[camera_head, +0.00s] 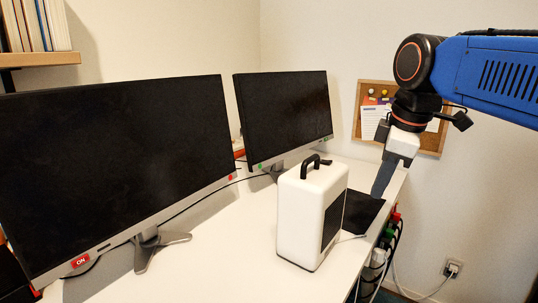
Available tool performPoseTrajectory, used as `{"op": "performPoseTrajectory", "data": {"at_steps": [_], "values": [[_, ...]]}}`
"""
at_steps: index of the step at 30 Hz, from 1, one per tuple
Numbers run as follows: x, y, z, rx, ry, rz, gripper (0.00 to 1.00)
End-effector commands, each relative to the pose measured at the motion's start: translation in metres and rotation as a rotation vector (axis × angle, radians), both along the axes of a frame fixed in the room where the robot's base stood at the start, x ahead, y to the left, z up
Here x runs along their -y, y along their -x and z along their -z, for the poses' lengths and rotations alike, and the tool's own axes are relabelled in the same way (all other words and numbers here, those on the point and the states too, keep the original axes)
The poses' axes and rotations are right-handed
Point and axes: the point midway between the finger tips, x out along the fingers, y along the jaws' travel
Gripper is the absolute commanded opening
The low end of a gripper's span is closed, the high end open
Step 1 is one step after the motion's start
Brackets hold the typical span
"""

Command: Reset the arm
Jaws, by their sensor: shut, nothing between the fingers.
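My arm reaches in from the right edge, a blue link with a black and orange joint. My gripper (378,194) hangs from it, pointing down, with its dark fingers together and nothing between them. It is above the right end of the white desk, to the right of a white box-shaped device with a black handle (297,215). A gap shows between my gripper and the device. The fingertips show in front of a black mat (362,212) on the desk; I cannot tell how high above it they are.
Two dark monitors stand on the white desk (215,262), a large one (120,160) at left and a smaller one (285,112) behind the device. A cork board (430,138) hangs behind my wrist. Cables (388,245) hang off the desk's right edge. A shelf with books (35,25) is upper left.

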Motion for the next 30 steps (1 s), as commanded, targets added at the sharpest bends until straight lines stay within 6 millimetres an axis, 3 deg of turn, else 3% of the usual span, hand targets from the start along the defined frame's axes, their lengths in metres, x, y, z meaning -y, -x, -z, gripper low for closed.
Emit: {"op": "performPoseTrajectory", "data": {"at_steps": [9,15,21,30], "values": [[0.037,0.078,0.122,0.047,-0.158,0.597,0.00],[0.050,0.117,0.190,0.074,-0.255,0.897,0.00],[0.055,0.134,0.222,0.087,-0.306,1.035,0.00],[0.056,0.135,0.225,0.088,-0.312,1.049,0.00]]}}
